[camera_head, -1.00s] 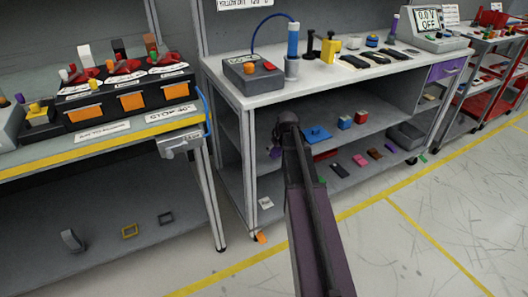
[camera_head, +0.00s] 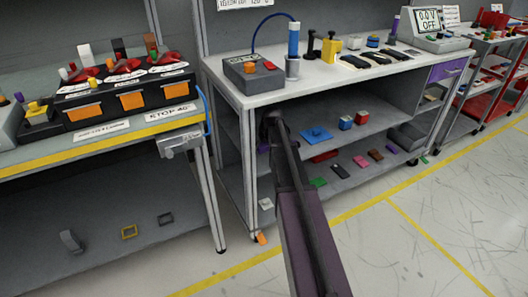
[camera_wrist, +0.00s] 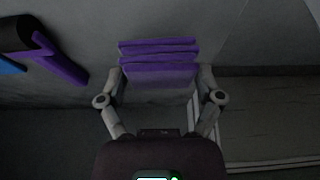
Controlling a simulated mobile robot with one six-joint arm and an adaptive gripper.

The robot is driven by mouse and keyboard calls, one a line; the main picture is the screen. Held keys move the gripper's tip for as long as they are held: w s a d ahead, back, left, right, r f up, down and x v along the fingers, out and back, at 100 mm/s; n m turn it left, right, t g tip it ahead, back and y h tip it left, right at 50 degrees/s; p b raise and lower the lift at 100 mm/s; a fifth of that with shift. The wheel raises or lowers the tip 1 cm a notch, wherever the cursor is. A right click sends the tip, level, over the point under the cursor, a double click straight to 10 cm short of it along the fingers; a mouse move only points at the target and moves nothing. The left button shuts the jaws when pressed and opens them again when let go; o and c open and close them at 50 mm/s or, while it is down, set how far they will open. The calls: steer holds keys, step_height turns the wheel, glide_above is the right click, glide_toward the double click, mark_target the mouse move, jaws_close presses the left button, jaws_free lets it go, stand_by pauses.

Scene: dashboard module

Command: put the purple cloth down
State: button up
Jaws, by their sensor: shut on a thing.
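The purple cloth (camera_wrist: 158,72) shows as a folded stack of purple layers between the two fingers of my gripper (camera_wrist: 160,84) in the wrist view. My gripper is shut on it. In the head view my arm reaches into the white workbench's shelf space, near its left end. A small purple patch of the cloth (camera_head: 263,148) shows just left of and below the arm's end there. The arm hides most of my gripper in that view. I cannot tell whether the cloth touches a surface.
A white workbench (camera_head: 330,78) stands over shelves holding a blue part (camera_head: 316,134) and several small coloured blocks right of my arm. In the wrist view a purple and black object (camera_wrist: 45,55) lies at upper left. The bench's front left leg (camera_head: 249,180) is close to my arm.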

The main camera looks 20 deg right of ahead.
mark_target(264, 151)
steer(key=shift+f+b, duration=1.45)
steer(key=shift+f, duration=0.15)
steer(key=shift+f, duration=0.1)
steer(key=o, duration=0.8)
steer(key=shift+c, duration=0.2)
steer(key=shift+r, duration=0.2)
steer(key=p+v, duration=0.5)
steer(key=shift+r, duration=0.1)
steer(key=s, duration=1.2)
steer(key=shift+d, duration=0.2)
steer(key=shift+a, duration=0.1)
